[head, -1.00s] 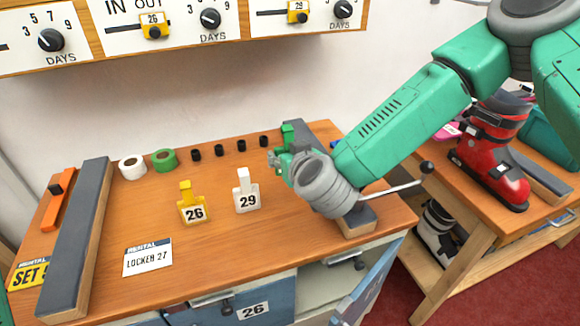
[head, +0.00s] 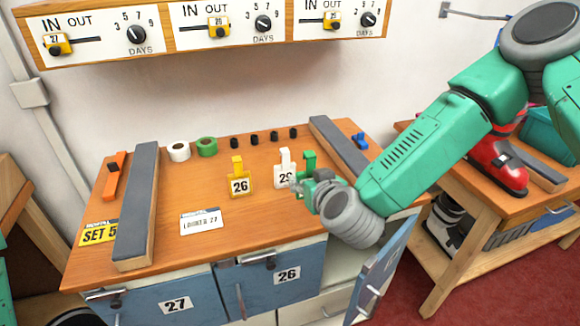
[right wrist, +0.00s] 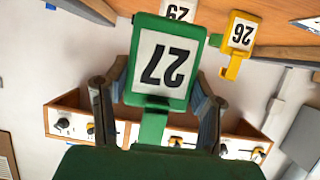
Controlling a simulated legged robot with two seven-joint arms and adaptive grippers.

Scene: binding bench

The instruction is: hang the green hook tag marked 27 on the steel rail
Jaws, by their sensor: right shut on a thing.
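My right gripper (head: 306,182) is shut on the green hook tag (head: 309,160). The right wrist view shows the tag (right wrist: 162,65) upside down, with a black 27 on a white face, between the two fingers (right wrist: 157,108). In the head view the gripper hides most of the tag, and it overlaps the white tag 29 (head: 284,168). A thin grey metal bar (head: 475,15) projects on the wall at upper right; I cannot tell whether it is the steel rail. My left gripper is not in view.
A yellow tag 26 (head: 240,184) stands on the wooden bench (head: 200,245). White (head: 179,151) and green (head: 207,147) tape rolls and several black pegs line the back. A blue cabinet door (head: 385,265) hangs open at the right. A red boot (head: 497,167) stands on the right table.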

